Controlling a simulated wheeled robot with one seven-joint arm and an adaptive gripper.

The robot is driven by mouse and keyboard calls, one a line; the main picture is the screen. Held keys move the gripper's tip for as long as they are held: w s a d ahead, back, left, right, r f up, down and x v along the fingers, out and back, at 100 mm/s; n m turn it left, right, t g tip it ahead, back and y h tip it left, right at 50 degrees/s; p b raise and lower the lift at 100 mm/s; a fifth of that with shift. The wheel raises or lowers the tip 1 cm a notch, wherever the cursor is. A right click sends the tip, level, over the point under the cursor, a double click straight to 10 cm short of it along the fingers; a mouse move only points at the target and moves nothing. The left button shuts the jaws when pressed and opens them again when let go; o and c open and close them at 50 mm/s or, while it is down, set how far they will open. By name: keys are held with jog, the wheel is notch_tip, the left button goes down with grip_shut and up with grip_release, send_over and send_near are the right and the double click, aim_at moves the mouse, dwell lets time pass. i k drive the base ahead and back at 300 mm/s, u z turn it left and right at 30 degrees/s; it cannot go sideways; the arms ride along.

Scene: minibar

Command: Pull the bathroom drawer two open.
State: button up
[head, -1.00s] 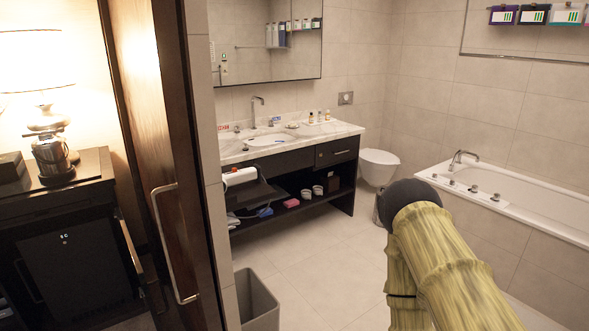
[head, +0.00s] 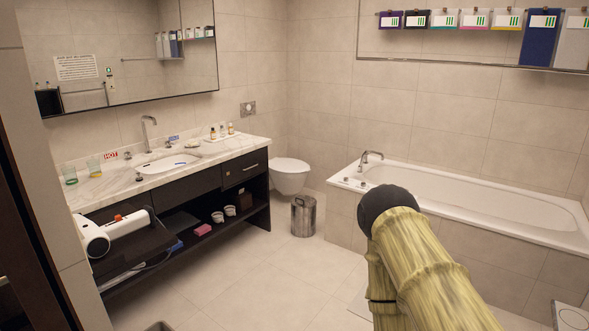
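The bathroom vanity has a dark drawer front (head: 245,167) with a short metal handle at its right end, and it looks shut. A plain dark front panel (head: 192,188) sits left of it, under the basin. At the left end, a dark drawer (head: 145,243) stands pulled out with a white hair dryer (head: 98,234) in it. I cannot tell which of these is drawer two. My arm rises at the lower right in the head view, well apart from the vanity. My gripper does not show.
Tiled floor (head: 245,285) is clear in front of the vanity. A metal bin (head: 304,216) stands by the toilet (head: 290,177). The bathtub (head: 470,205) lines the right side. A dark door edge and wall (head: 40,130) border the left.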

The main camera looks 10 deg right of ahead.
aim_at(234, 171)
jog(key=z, duration=0.2)
jog(key=i, duration=3.8)
jog(key=u, duration=1.6)
